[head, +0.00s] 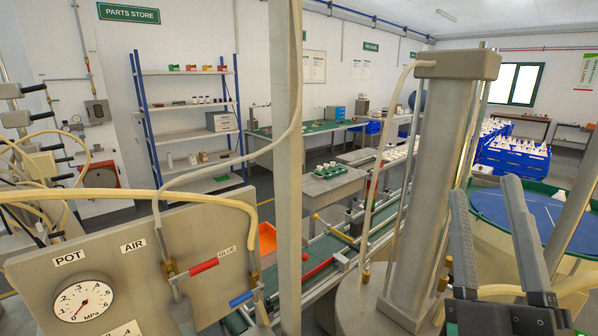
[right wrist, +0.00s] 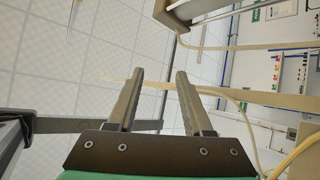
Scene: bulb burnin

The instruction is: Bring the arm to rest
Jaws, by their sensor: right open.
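My right gripper (head: 484,190) is at the right of the head view, with its two long grey fingers pointing up and apart. In the right wrist view the same gripper (right wrist: 159,75) shows both fingers spread with nothing between them. It touches nothing that I can make out. My left gripper is in neither view.
A grey panel (head: 130,255) with a pressure gauge (head: 84,300), a red-handled valve (head: 203,267) and a blue-handled valve (head: 241,299) stands at front left. A thick grey cylinder (head: 435,180) rises just left of my right gripper. A round blue table (head: 530,212) lies behind it.

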